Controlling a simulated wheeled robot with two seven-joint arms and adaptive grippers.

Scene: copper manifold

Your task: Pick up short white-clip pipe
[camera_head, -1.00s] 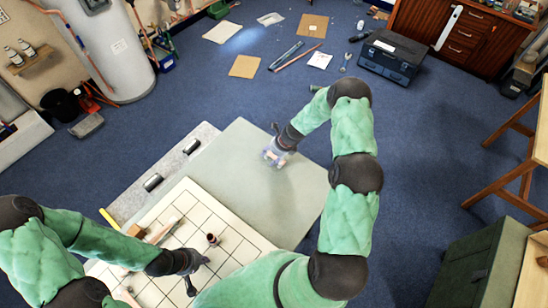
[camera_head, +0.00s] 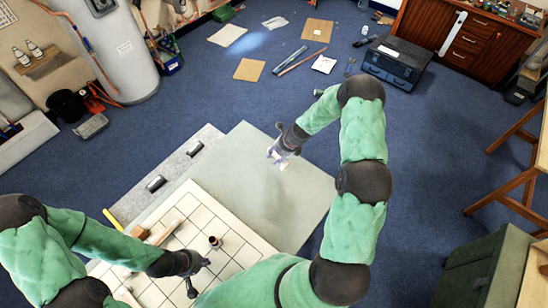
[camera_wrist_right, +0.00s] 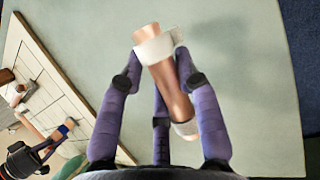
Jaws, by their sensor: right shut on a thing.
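The short copper pipe with a white clip (camera_wrist_right: 170,85) is in the right wrist view. The white clip (camera_wrist_right: 154,47) wraps around it near its upper end, and a pale band sits at its lower end. My right gripper (camera_wrist_right: 158,85) is shut on the pipe, which lies slanted between its purple fingers. In the head view my right gripper (camera_head: 279,153) is over the grey-green sheet, with the white clip (camera_head: 281,163) showing small at its tips.
The white tiled board (camera_head: 237,232) holds a dark copper fitting (camera_head: 214,242) and pipe pieces (camera_head: 165,232) near my left arm. The grey-green sheet (camera_head: 290,205) is mostly clear.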

